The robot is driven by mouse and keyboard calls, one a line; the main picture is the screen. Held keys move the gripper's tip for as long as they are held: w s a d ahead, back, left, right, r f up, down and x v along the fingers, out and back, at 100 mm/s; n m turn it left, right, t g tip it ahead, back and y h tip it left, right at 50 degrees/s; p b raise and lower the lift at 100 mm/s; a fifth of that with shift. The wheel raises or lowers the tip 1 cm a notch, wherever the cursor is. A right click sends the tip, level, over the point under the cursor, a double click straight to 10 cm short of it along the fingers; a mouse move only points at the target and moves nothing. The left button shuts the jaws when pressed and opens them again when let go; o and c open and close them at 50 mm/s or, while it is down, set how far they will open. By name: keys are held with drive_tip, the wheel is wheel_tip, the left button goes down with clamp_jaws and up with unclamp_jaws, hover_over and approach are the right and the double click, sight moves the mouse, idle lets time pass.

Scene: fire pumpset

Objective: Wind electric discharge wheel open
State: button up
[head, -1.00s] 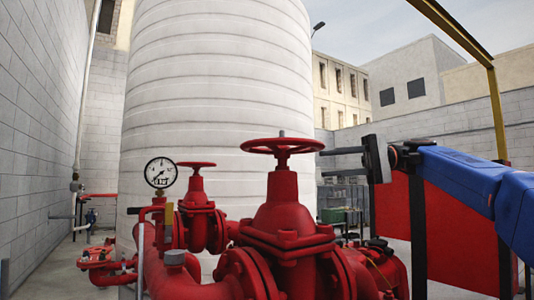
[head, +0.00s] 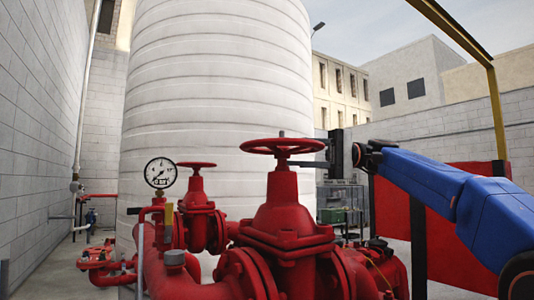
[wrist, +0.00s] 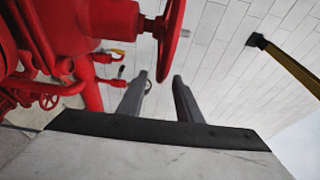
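A large red handwheel (head: 283,146) sits level on top of a red gate valve (head: 285,215) in the middle of the head view. My gripper (head: 308,152) is at the wheel's right side, its fingers pointing left. In the wrist view the wheel (wrist: 172,38) shows edge-on, and its near rim lies between the tips of my open gripper (wrist: 159,77). The fingers are apart; I cannot tell whether either touches the rim. A smaller red handwheel (head: 196,165) is on another valve behind left. No label shows which wheel is the electric discharge.
A pressure gauge (head: 160,172) stands left of the valves. A big white ribbed tank (head: 215,80) rises behind them. A red panel (head: 455,235) and yellow frame (head: 496,115) are on the right. A grey block wall (head: 40,130) bounds the left.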

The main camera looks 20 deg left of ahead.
sight(266, 152)
drive_tip(key=x, duration=0.7)
drive_tip(key=shift+s+a, duration=0.2)
drive_tip(key=shift+a, duration=0.15)
drive_tip(key=shift+c, duration=0.3)
clamp_jaws()
